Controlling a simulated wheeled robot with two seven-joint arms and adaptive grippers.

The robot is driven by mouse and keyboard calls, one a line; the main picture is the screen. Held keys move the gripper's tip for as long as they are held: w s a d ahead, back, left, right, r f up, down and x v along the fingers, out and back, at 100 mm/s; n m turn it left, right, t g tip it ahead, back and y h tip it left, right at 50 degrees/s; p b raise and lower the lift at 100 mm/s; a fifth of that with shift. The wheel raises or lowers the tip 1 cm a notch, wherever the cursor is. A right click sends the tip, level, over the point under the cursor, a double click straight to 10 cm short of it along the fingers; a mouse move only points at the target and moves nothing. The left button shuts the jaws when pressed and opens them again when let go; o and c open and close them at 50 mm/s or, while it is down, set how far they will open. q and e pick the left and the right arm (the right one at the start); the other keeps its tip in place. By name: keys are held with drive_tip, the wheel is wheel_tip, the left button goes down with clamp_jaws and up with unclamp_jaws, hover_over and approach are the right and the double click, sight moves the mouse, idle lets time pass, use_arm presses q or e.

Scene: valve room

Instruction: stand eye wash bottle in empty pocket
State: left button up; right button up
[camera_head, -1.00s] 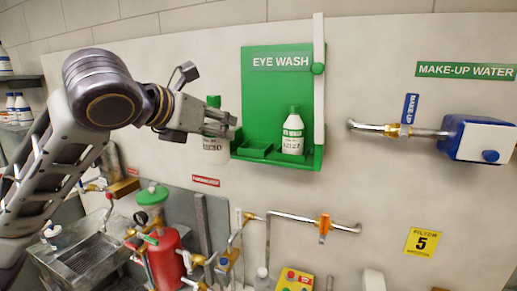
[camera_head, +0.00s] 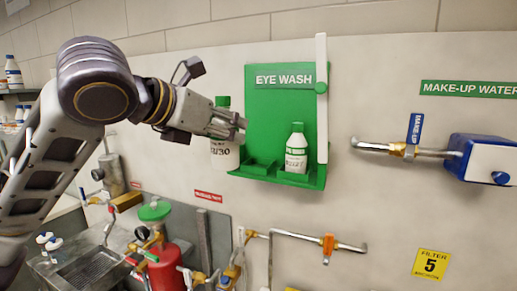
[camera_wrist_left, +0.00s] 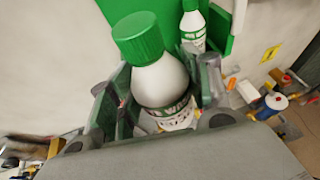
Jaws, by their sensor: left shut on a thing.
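My left gripper (camera_head: 238,128) is shut on a white eye wash bottle (camera_head: 225,155) with a green cap and printed label. The bottle is upright at the left edge of the green eye wash station (camera_head: 265,110), and the fingers hide its upper part. In the left wrist view the held bottle (camera_wrist_left: 163,82) fills the middle, between the fingers. A second bottle (camera_head: 296,155) stands in the station's right pocket and also shows in the wrist view (camera_wrist_left: 193,27). The left pocket (camera_head: 262,169) looks empty. My right gripper is not in view.
A white upright bar (camera_head: 321,100) runs along the station's right edge. A make-up water pipe (camera_head: 380,149) and blue valve box (camera_head: 480,160) are farther right. Below are a red tank (camera_head: 165,265), pipes and a sink (camera_head: 95,265).

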use_arm(q)
drive_tip(key=w+d+p, duration=0.1)
drive_tip(key=w+d, duration=0.1)
drive_tip(key=w, duration=0.3)
drive_tip(key=w+d+p, duration=0.2)
drive_tip(key=w, duration=0.4)
drive_tip(key=w+d+p, duration=0.1)
drive_tip(key=w+d, duration=0.1)
drive_tip(key=w, duration=0.3)
drive_tip(key=shift+w+d+r, duration=0.1)
drive_tip(key=shift+w+d, duration=0.05)
drive_tip(key=shift+d, duration=0.25)
drive_tip(key=shift+w+f, duration=0.15)
drive_tip(key=shift+f, duration=0.1)
drive_tip(key=shift+f+p, duration=0.45)
drive_tip(key=shift+f, duration=0.9)
drive_tip(key=shift+f, duration=0.15)
